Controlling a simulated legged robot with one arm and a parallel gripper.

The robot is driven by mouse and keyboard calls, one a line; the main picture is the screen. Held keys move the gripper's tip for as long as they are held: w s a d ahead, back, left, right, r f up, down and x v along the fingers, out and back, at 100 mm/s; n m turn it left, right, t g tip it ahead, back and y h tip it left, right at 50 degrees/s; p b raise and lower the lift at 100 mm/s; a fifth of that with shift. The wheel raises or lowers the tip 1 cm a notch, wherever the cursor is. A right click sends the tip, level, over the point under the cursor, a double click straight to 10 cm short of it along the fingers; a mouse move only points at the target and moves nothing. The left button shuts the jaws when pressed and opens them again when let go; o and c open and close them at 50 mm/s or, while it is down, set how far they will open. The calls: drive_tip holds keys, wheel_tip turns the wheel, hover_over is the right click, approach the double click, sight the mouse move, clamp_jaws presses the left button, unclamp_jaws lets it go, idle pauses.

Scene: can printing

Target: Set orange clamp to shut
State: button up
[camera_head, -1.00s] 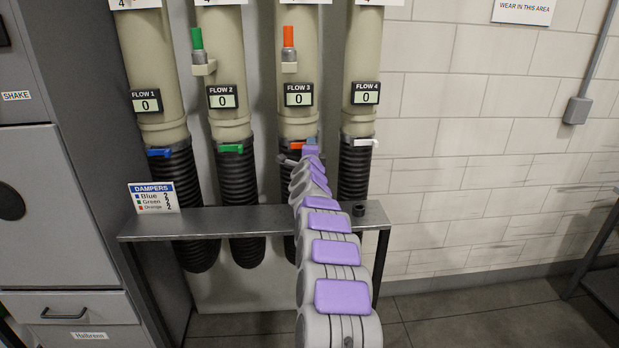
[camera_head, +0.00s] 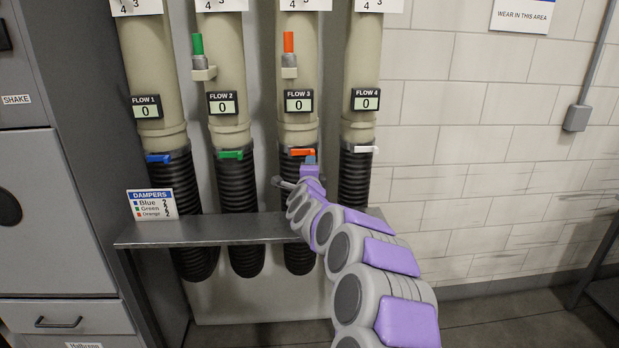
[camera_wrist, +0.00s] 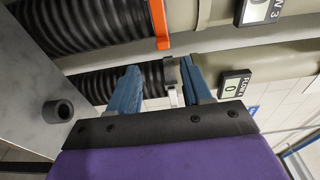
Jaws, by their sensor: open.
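The orange clamp (camera_head: 303,152) is a flat lever on the collar of the third pipe, under the FLOW 3 display, which reads 0. It lies roughly level across the pipe in the head view. In the wrist view the orange clamp (camera_wrist: 160,22) stands at the top, beyond my fingertips. My gripper (camera_wrist: 159,70) is open, with blue fingers apart and nothing held. In the head view my gripper (camera_head: 310,162) is just below and right of the orange clamp's right end. I cannot tell whether a finger touches it.
The white clamp (camera_head: 365,149) is on the fourth pipe; in the wrist view the white clamp (camera_wrist: 173,96) shows between my fingers. Green (camera_head: 230,155) and blue (camera_head: 157,158) clamps are to the left. A metal shelf (camera_head: 205,232) with a dampers sign (camera_head: 152,204) runs in front of the hoses.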

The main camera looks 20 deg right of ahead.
drive_tip(key=shift+p+v, duration=0.35)
drive_tip(key=shift+v, duration=2.1)
drive_tip(key=s+a+r+n+g+y, duration=0.1)
drive_tip(key=s+a+n+y, duration=0.5)
drive_tip(key=a, duration=0.5)
drive_tip(key=s+a+f+n+g+y, duration=0.4)
drive_tip(key=s+a+n, duration=0.4)
drive_tip(key=s, duration=0.4)
drive_tip(key=s+d+f+n+g+h, duration=0.1)
drive_tip(key=s+d+f+n+g, duration=0.1)
drive_tip(key=s, duration=1.2)
drive_tip(key=s+d+f+n+g+h, duration=0.1)
drive_tip(key=s+d+f+n+g, duration=0.2)
drive_tip(key=s, duration=1.1)
drive_tip(key=s+d+f+n+g+h, duration=0.2)
drive_tip(key=s+f+g, duration=0.3)
drive_tip(key=s, duration=1)
drive_tip(key=d+g, duration=0.1)
drive_tip(key=g, duration=0.2)
drive_tip(key=shift+d+f+n+g, duration=0.15)
drive_tip(key=shift+d+n+g, duration=0.1)
drive_tip(key=shift+n+g, duration=0.15)
